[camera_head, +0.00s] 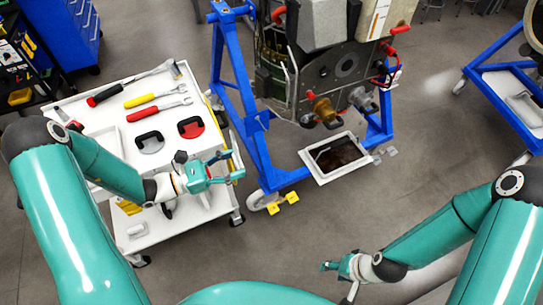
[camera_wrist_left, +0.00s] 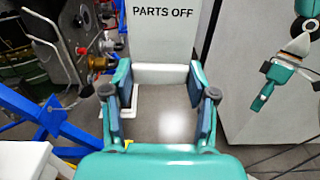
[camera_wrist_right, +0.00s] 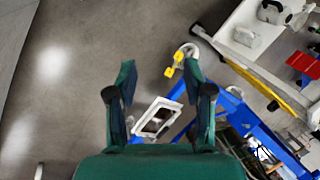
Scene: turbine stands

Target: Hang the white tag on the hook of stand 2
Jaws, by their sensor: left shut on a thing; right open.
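The white tag (camera_wrist_left: 163,32), printed "PARTS OFF", is in the left wrist view. Its near edge lies between the fingers of my left gripper (camera_wrist_left: 160,74), which is shut on it. In the head view my left gripper (camera_head: 222,169) is over the right edge of the white cart; the tag cannot be made out clearly there. My right gripper (camera_head: 338,265) is open and empty above the floor; its spread fingers show in the right wrist view (camera_wrist_right: 162,92). A blue stand (camera_head: 262,150) carries an engine, and another blue stand (camera_head: 490,72) is at right. I cannot make out a hook or stand number.
The white cart (camera_head: 118,82) holds several tools and black-handled pieces. A white tray (camera_head: 312,172) with a dark inside is at the foot of the middle stand. A blue cabinet (camera_head: 62,28) stands at the back left. Floor between the stands is clear.

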